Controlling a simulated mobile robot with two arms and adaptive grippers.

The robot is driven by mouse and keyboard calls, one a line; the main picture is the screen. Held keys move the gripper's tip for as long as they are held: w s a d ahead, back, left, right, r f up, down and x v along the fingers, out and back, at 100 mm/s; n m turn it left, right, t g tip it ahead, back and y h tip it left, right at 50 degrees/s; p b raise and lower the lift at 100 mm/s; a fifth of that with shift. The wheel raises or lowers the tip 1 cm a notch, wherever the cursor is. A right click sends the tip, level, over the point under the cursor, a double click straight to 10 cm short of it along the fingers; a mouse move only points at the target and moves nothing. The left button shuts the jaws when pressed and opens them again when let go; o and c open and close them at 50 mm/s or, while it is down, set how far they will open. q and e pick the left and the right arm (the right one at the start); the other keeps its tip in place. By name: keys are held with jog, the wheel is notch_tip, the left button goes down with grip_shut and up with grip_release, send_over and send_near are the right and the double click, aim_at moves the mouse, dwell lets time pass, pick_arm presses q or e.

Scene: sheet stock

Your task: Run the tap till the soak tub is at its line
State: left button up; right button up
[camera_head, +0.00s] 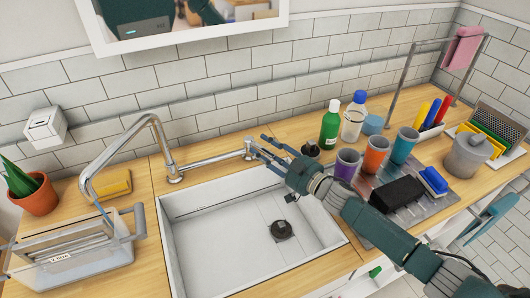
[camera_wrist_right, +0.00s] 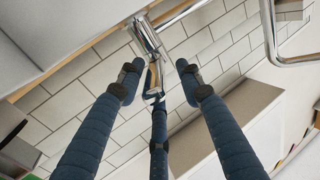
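The tap (camera_head: 170,160) stands behind the sink, its spout swung left over the clear soak tub (camera_head: 125,252). A thin bluish streak (camera_head: 103,214) below the spout end looks like running water. The tub stands on the left counter with a small label on its front; I cannot make out the water level against a line. My right gripper (camera_head: 264,146) is open at the tap's lever end (camera_head: 248,148). In the right wrist view, the lever (camera_wrist_right: 154,82) shows between the spread fingers (camera_wrist_right: 158,78); contact is unclear. My left gripper is not in view.
The white sink (camera_head: 210,240) is empty, with a dark drain. A yellow sponge (camera_head: 113,184) and a potted plant (camera_head: 38,193) are near the tub.

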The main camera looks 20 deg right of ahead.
notch_tip(320, 180, up, 9)
jog(key=shift+f, duration=0.2)
dwell(0.4)
